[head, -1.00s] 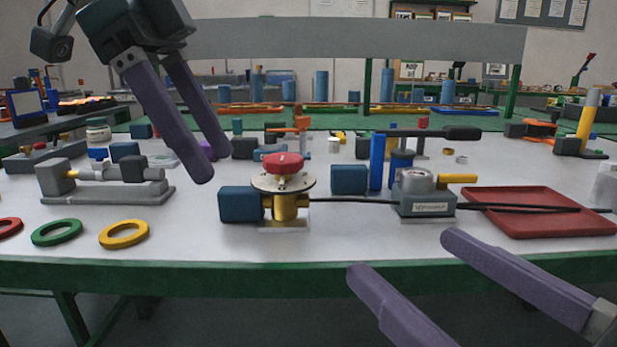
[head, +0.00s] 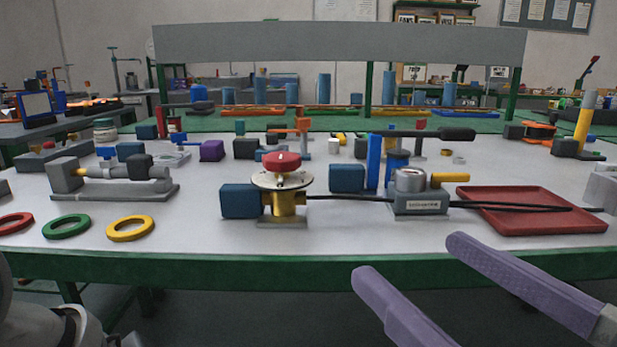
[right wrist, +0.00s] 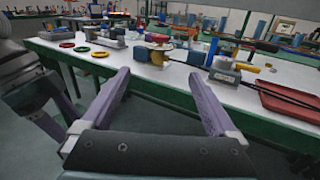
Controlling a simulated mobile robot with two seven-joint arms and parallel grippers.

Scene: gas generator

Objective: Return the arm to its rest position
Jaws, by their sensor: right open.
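My right gripper (head: 410,258) is open and empty in front of the table's front edge, at the lower right of the head view. Its two purple fingers also show wide apart in the right wrist view (right wrist: 160,76), with nothing between them. At the lower left of the head view only grey parts of my left arm (head: 60,325) show. In the right wrist view, part of my left arm is at the left with a purple finger (right wrist: 63,104) hanging down; its jaw opening cannot be made out.
The white table (head: 330,235) has a green front edge (head: 250,268). On it are a red-knobbed brass valve (head: 283,185), a grey regulator block (head: 420,197), a red tray (head: 530,222) and coloured rings (head: 66,227). The floor before the table is clear.

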